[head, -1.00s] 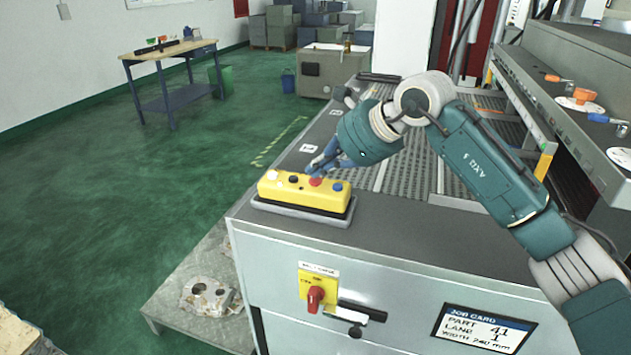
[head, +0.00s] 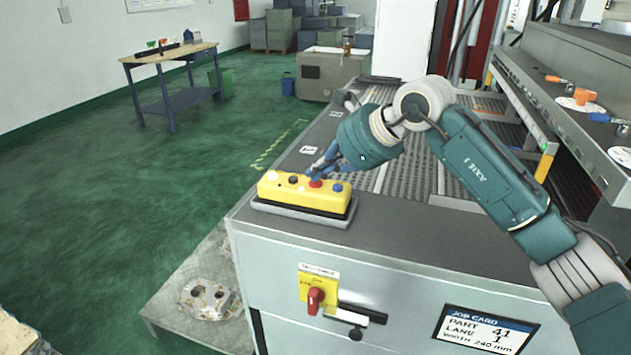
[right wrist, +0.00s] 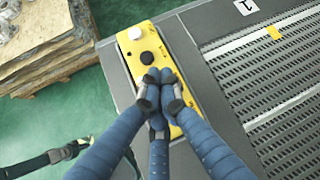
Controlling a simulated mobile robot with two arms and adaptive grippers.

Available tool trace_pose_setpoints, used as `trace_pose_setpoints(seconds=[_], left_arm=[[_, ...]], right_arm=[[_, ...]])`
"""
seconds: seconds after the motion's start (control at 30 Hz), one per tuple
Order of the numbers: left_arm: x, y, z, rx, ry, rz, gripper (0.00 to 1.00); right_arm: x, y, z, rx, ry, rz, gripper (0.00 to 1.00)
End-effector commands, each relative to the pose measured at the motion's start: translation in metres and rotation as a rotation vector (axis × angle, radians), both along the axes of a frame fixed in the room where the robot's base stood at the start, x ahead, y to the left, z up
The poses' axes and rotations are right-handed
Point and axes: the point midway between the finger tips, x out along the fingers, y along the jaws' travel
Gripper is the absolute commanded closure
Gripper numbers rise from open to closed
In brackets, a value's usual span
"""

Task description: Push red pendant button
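The yellow pendant (head: 290,196) lies in a grey cradle on the near left corner of the machine top. In the head view its white button (head: 272,176), black button (head: 293,179), red button (head: 315,184) and blue button (head: 337,187) stand in a row. My right gripper (head: 317,175) is over the red button, its blue fingertips touching it or just above it; I cannot tell which. In the right wrist view my right gripper (right wrist: 160,76) has its fingertips drawn together and nothing between them. There the fingers hide the red and blue buttons. My left gripper is not in view.
A slatted conveyor bed (head: 405,150) lies behind the pendant. A red rotary switch (head: 315,299) and a job card (head: 483,329) are on the machine's front face. A metal casting (head: 208,299) sits low at the left. Green floor is clear further left.

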Motion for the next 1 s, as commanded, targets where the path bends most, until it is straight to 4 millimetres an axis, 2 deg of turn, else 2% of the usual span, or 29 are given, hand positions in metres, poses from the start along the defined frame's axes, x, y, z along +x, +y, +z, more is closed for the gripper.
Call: trace_pose_setpoints(seconds=[0.3,0.7,1.0], left_arm=[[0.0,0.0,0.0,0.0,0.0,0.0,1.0],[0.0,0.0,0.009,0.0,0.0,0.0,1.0],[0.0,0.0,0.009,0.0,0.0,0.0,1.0]], right_arm=[[0.0,0.0,-0.001,-0.002,0.003,0.001,1.0],[0.0,0.0,0.016,-0.002,0.002,0.001,1.0],[0.0,0.0,0.016,-0.002,0.002,0.0,1.0]])
